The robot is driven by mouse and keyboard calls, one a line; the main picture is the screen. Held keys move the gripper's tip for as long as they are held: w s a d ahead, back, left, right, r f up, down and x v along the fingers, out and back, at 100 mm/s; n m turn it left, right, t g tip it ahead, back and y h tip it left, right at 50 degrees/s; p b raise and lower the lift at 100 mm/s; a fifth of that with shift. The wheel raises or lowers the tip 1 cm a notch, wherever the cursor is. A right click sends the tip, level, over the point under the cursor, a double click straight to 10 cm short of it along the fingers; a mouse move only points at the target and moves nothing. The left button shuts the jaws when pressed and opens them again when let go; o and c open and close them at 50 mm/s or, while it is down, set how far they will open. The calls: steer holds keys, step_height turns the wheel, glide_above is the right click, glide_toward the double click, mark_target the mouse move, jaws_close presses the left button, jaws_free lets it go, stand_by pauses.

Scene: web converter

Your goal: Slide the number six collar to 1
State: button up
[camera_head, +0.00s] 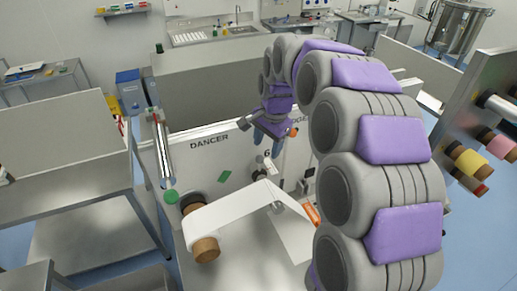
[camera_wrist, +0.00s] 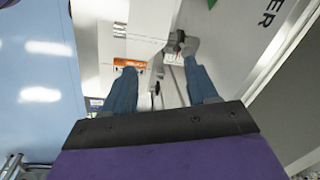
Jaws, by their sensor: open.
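My gripper (camera_head: 267,141) is above the "6", pointing down. In the wrist view its two blue fingers (camera_wrist: 161,88) are spread apart with nothing gripped. Grey hardware (camera_wrist: 174,44) with a dark knob shows beyond and between the fingertips. I cannot read a "6" or a "1" on it there.
A white web runs over a brown roll (camera_head: 206,249) at the front of the machine. An orange label (camera_head: 312,214) is at its right. A metal roller (camera_head: 163,150) stands at left, and colored rolls (camera_head: 469,161) at right. My arm covers the right middle.

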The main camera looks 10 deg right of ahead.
mark_target(259, 156)
steer(key=w+d+r+m+p, duration=0.1)
steer(key=w+r+m+p, duration=0.1)
steer(key=w, duration=0.4)
steer(key=shift+t, duration=0.3)
steer(key=w+f+p, duration=0.1)
steer(key=f, duration=0.4)
steer(key=w+a+f+p, duration=0.1)
steer(key=f, duration=0.5)
steer(key=w+f+p, duration=0.1)
steer(key=f, duration=0.4)
steer(key=shift+w+a+f, duration=0.1)
steer(key=shift+a+f, duration=0.25)
steer(key=shift+f, duration=0.15)
steer(key=shift+d, duration=0.45)
steer(key=shift+c, duration=0.7)
steer(key=shift+m, duration=0.3)
jaws_close()
steer(key=shift+w, duration=0.1)
